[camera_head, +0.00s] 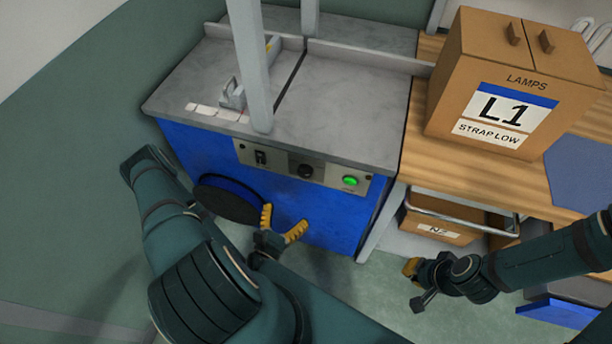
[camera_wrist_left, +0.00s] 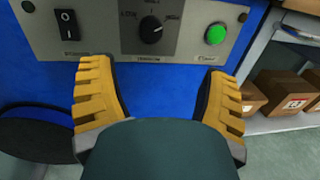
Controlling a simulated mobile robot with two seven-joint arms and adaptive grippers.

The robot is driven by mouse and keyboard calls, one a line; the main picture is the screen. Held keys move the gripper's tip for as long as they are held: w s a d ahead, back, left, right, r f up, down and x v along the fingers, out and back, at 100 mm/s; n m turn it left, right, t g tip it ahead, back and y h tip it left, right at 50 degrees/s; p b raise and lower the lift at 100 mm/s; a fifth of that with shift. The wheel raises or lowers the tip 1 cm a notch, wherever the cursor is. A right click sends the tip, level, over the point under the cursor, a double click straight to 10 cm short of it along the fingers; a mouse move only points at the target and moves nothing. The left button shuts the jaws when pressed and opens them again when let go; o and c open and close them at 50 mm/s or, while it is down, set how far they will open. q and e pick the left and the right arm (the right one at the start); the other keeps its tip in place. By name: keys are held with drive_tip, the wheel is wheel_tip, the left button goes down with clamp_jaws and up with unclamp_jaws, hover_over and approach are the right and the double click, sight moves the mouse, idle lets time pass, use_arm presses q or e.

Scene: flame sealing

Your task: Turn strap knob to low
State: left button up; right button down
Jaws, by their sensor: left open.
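The strap knob (camera_head: 305,171) is a round black dial on the grey control panel of the blue machine. In the left wrist view the knob (camera_wrist_left: 151,30) shows a white pointer line angled up and to the right; the small labels around it are too blurred to read surely. My left gripper (camera_head: 283,223) is open and empty, below and in front of the panel. In the left wrist view its yellow fingers (camera_wrist_left: 160,95) stand apart, with the knob above and between them, untouched. My right gripper (camera_head: 413,278) hangs low at the right, away from the machine; its jaws are unclear.
A black rocker switch (camera_head: 260,157) and a lit green button (camera_head: 350,181) flank the knob. A cardboard box marked "LAMPS L1 STRAP LOW" (camera_head: 470,70) stands on the wooden bench (camera_head: 418,110). A grey post (camera_head: 250,65) rises from the machine top (camera_head: 340,110).

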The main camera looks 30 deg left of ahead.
sight(303, 175)
use_arm(q)
drive_tip(key=shift+y, duration=0.6)
drive_tip(key=w+a, duration=0.1)
drive_tip(key=w, duration=0.3)
drive_tip(key=w+a+b, duration=0.1)
drive_tip(key=w, duration=0.4)
drive_tip(key=w+a+b, duration=0.1)
drive_tip(key=w, duration=0.3)
drive_tip(key=shift+w+f, duration=0.2)
drive_tip(key=shift+f, duration=0.05)
drive_tip(key=c, duration=1.2)
